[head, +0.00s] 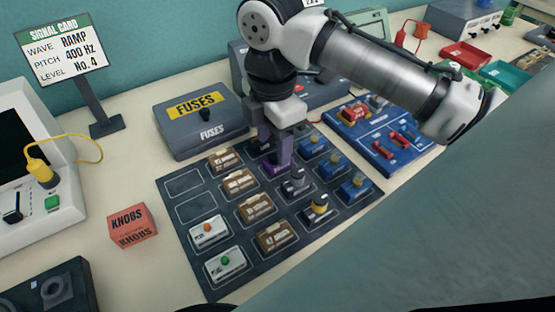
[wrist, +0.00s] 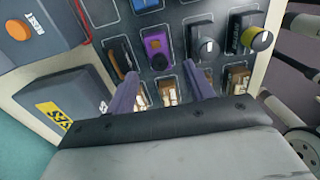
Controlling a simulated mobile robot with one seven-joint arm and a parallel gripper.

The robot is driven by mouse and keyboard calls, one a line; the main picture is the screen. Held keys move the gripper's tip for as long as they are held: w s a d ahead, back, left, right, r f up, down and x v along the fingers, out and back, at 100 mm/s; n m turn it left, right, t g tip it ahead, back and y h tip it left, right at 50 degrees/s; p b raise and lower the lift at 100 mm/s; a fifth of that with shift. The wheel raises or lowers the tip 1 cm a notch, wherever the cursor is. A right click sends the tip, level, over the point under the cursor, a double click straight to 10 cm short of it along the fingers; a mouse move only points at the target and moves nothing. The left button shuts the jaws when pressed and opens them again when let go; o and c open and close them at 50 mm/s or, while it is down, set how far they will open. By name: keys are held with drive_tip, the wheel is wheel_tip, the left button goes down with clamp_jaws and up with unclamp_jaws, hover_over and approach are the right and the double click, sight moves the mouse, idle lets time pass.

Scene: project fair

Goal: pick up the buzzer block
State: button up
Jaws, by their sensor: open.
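No block shows a readable buzzer label. A purple block (head: 279,166) sits in the dark tray of blocks, directly below my gripper (head: 274,152) and partly hidden by its fingers. In the wrist view this purple block (wrist: 156,45) has an orange spot and a dark part on top. It lies just beyond the fingertips, in line with the gap between them. My gripper (wrist: 160,72) is open and empty, pointing down at the tray. I cannot tell whether the fingers touch the block.
Brown blocks (head: 240,182), blue blocks (head: 333,162) and grey knob blocks (head: 296,184) stand close around in the tray (head: 190,212). A grey FUSES box (head: 190,130) is behind left. A red KNOBS box (head: 131,226) is at left. A blue board (head: 385,150) lies to the right.

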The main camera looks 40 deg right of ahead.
sight(276, 155)
drive_tip(key=f, duration=0.4)
drive_tip(key=shift+d+f, duration=0.25)
drive_tip(key=shift+f, duration=0.1)
drive_tip(key=c, duration=1.1)
drive_tip(key=shift+r, duration=0.15)
